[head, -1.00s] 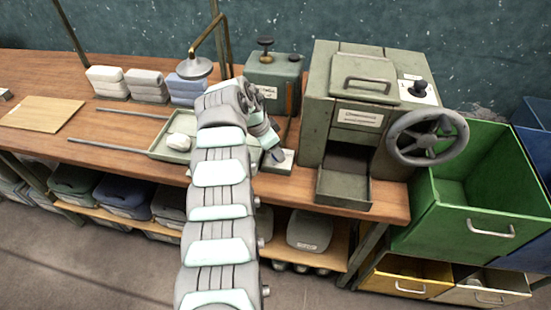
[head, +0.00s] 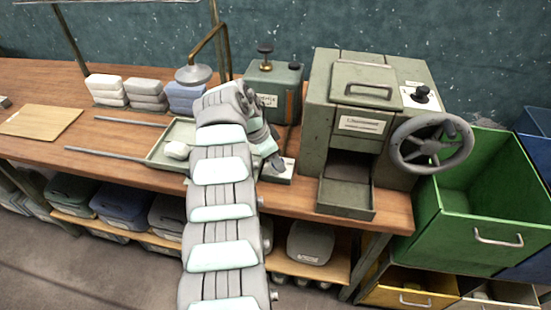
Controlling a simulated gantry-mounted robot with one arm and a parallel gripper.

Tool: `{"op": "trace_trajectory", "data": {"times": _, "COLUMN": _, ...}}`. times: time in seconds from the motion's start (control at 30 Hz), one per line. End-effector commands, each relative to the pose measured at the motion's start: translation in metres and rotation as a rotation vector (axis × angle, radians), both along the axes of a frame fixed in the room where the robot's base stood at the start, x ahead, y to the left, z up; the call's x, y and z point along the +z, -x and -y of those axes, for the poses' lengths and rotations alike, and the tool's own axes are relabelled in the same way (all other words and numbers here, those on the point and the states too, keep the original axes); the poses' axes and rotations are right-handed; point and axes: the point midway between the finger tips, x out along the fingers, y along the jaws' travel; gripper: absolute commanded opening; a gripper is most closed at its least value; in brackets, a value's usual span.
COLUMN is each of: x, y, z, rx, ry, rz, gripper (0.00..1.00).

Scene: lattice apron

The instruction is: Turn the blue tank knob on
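A small grey-green tank (head: 273,92) with a pale label stands at the back of the bench, left of the big press. A dark knob (head: 265,49) on a brass stem sits on its top. I cannot make out a clearly blue knob; a small box (head: 280,173) with a pale label lies in front of the tank, and its top is partly covered by my gripper. My gripper (head: 274,158) points down at this box, at the end of my arm. Its fingers are small and dark, so their opening and any contact are unclear.
The grey-green press (head: 359,128) has a handwheel (head: 431,143) and an open drawer (head: 345,198). Folded stacks (head: 146,94) stand left. A green bin (head: 480,215) is at right.

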Motion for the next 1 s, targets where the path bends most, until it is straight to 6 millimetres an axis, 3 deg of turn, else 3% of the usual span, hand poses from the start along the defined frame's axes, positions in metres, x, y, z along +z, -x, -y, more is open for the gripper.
{"op": "trace_trajectory", "data": {"times": 0.13, "x": 0.001, "y": 0.0, "z": 0.0, "rx": 0.0, "ry": 0.001, "rz": 0.001, "gripper": 0.57}}
{"op": "trace_trajectory", "data": {"times": 0.53, "x": 0.01, "y": 0.0, "z": -0.004, "rx": 0.002, "ry": 0.0, "rz": 0.004, "gripper": 0.57}}
{"op": "trace_trajectory", "data": {"times": 1.0, "x": 0.087, "y": 0.014, "z": -0.031, "rx": 0.0, "ry": 0.0, "rz": 0.003, "gripper": 0.57}}
